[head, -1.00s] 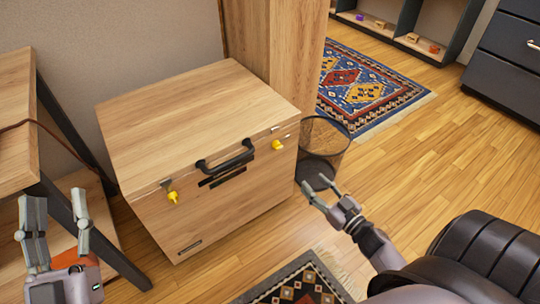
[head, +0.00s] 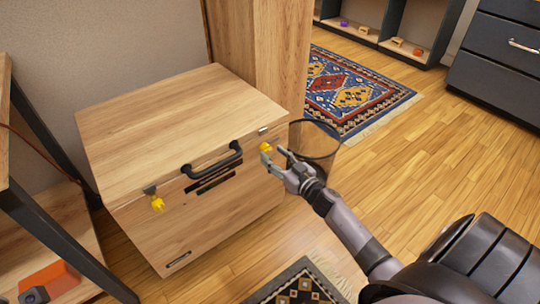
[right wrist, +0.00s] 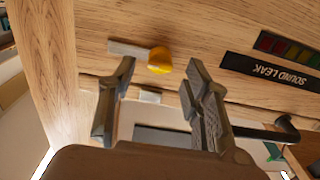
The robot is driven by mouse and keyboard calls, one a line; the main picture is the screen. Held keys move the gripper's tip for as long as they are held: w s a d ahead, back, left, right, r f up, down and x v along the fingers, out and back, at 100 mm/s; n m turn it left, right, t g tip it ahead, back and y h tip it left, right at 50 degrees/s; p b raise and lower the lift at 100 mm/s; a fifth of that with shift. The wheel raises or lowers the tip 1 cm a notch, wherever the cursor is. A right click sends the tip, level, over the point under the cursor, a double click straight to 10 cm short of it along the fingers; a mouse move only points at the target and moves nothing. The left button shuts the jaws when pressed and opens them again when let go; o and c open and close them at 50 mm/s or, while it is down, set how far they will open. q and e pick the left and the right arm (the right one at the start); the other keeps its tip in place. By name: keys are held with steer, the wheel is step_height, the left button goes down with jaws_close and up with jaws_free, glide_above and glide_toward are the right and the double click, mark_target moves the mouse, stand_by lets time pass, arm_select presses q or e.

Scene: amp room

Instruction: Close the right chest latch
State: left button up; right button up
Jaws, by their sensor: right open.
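The wooden chest (head: 215,222) stands on the floor with its lid (head: 170,115) down. Its right latch (head: 265,147) has a yellow end on the front face near the right corner. In the right wrist view the yellow end (right wrist: 159,60) joins a short grey bar, and a small metal plate (right wrist: 150,97) lies near the lid seam. My right gripper (head: 273,156) is open and empty in front of this latch. In the right wrist view its fingertips (right wrist: 161,66) flank the yellow end; contact is unclear.
The left latch (head: 157,203) is also yellow. A black handle (head: 212,160) sits between the latches. A mesh bin (head: 315,140) stands right of the chest, behind my right arm. A wooden shelf with a black frame (head: 60,245) is close on the left. Open floor lies to the right.

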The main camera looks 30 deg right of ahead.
mark_target(266, 148)
steer(key=shift+w+a, duration=0.1)
steer(key=shift+w, duration=1.2)
steer(key=shift+c, duration=0.4)
jaws_close()
